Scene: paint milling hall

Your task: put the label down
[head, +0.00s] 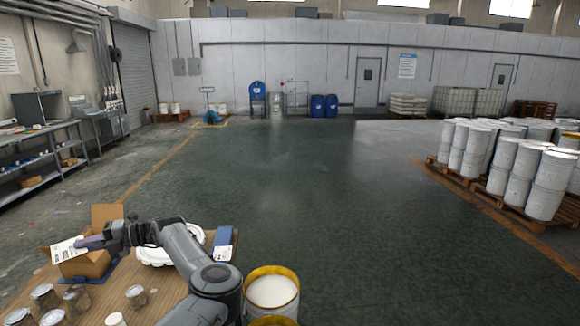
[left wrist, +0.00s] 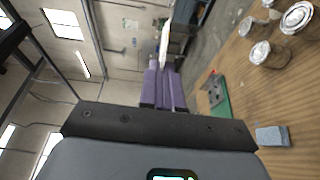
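The label (head: 68,249) is a white sheet with dark print. My left gripper (head: 88,243) has its purple fingers shut on the label's edge and holds it beside the open cardboard box (head: 106,216). The label overlaps the box in the head view, so I cannot tell whether they touch. In the left wrist view the label (left wrist: 165,42) shows nearly edge-on beyond the purple fingertips (left wrist: 163,72), above the floor side of the table. My right gripper is not in view.
The wooden table (head: 165,289) carries several glass jars (head: 77,298), a white scalloped tray (head: 155,256) and a blue item (head: 222,238). The left wrist view also shows a grey block (left wrist: 272,136) and a bracket on green (left wrist: 216,92). A yellow-rimmed bucket (head: 272,291) stands right of the table.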

